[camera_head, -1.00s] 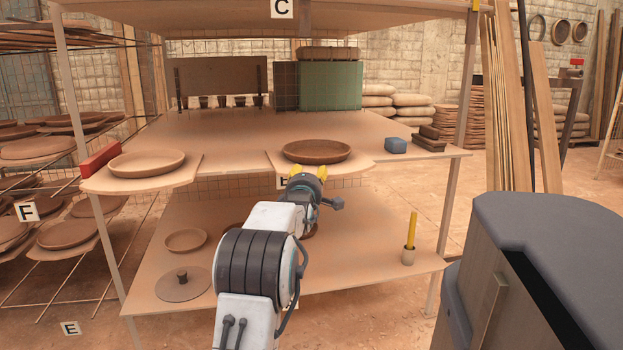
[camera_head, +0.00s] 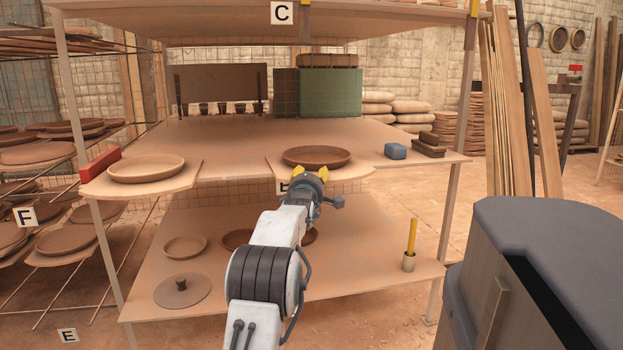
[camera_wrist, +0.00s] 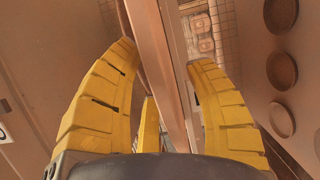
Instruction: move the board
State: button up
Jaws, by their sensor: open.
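A pale board (camera_head: 362,171) with a rounded front edge sticks out from the middle shelf and bears a dark brown dish (camera_head: 317,157). A similar pale board (camera_head: 192,181) with a lighter dish (camera_head: 146,169) lies at the left end of that shelf. My gripper (camera_head: 309,172) is open at the front edge of the board with the dark dish. In the wrist view its yellow fingers (camera_wrist: 165,75) stand apart, and a long pale edge (camera_wrist: 158,55) runs between them. Whether the fingers touch it I cannot tell.
A red block (camera_head: 100,164) sits at the shelf's left end. A blue block (camera_head: 395,151) and dark blocks (camera_head: 429,143) lie right of the board. The lower shelf (camera_head: 350,270) holds dishes, a round lid and a cup with a yellow stick (camera_head: 410,240). The middle shelf behind the boards is clear.

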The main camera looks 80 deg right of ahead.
grip_shut()
dwell(0.3)
jog(key=shift+w, duration=0.1)
